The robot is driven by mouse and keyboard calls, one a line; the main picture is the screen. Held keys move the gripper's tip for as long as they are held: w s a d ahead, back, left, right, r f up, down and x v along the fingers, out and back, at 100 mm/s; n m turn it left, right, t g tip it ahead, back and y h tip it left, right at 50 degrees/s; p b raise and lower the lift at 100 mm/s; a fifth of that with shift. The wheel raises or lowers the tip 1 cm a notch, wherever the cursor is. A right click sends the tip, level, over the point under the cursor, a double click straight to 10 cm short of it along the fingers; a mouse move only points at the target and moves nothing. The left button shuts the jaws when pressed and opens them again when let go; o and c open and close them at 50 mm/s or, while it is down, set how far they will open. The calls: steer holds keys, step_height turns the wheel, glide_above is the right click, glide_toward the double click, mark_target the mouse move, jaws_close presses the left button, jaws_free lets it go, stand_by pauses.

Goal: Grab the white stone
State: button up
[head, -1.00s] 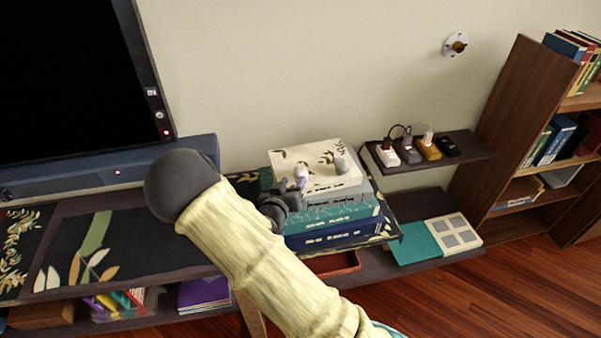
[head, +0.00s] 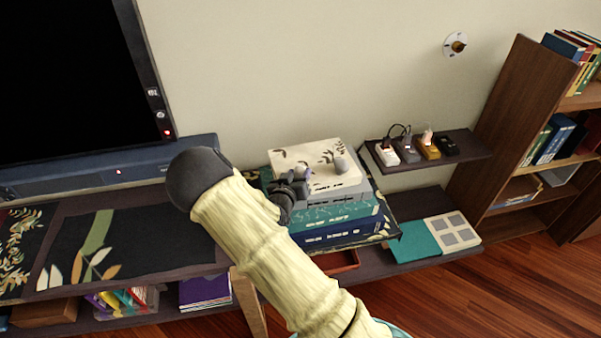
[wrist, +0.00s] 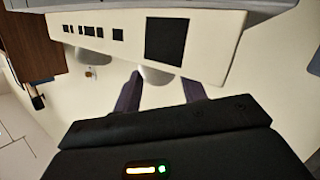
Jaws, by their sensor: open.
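The white stone (wrist: 155,77) shows in the wrist view as a pale rounded shape between the two finger ends, partly hidden behind the white book's edge. In the head view my gripper covers most of it; a pale bit (head: 303,171) shows at the fingertips. My gripper (head: 298,182) is open at the left side of the book stack's top. In the wrist view its dark fingers (wrist: 161,84) stand apart, one on each side of the stone. I cannot tell whether either finger touches it. The white leaf-patterned book (head: 325,158) lies on top of the stack.
A grey stone (head: 340,164) sits further right on the same book; a second rounded shape (wrist: 92,56) shows in the wrist view. A wall shelf (head: 465,149) with plugs is to the right. A television (head: 70,80) stands at the left.

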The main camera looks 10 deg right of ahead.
steer(key=shift+c, duration=0.2)
steer(key=c, duration=0.7)
step_height(320, 180, up, 10)
stand_by(0.6)
